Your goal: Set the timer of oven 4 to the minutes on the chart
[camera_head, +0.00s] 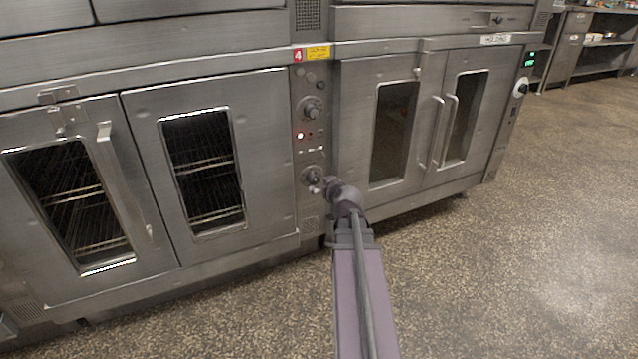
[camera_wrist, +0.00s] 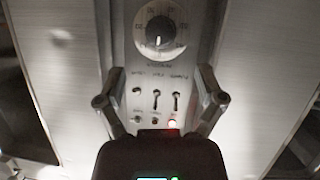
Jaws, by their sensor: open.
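Oven 4 (camera_head: 210,165) stands on the left, with a red number 4 plate (camera_head: 298,56) above its narrow control panel (camera_head: 309,80). The panel has an upper knob (camera_head: 312,108), small switches with a lit red lamp (camera_head: 300,136), and a lower knob (camera_head: 311,174). My gripper (camera_head: 322,186) is at the lower knob, partly covering that area. In the wrist view my gripper (camera_wrist: 160,75) is open and empty; a round dial (camera_wrist: 160,28) with a scale shows just beyond the fingertips, apart from them. Its markings are too blurred to read. I see no readable chart.
A yellow label (camera_head: 318,53) sits beside the number plate. A second cabinet (camera_head: 350,120) labelled holding (camera_head: 495,39), with a green display (camera_head: 529,58), adjoins on the right. Door handles (camera_head: 120,180) stick out. Speckled floor (camera_head: 530,220) is clear at right; shelves (camera_head: 605,42) stand behind.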

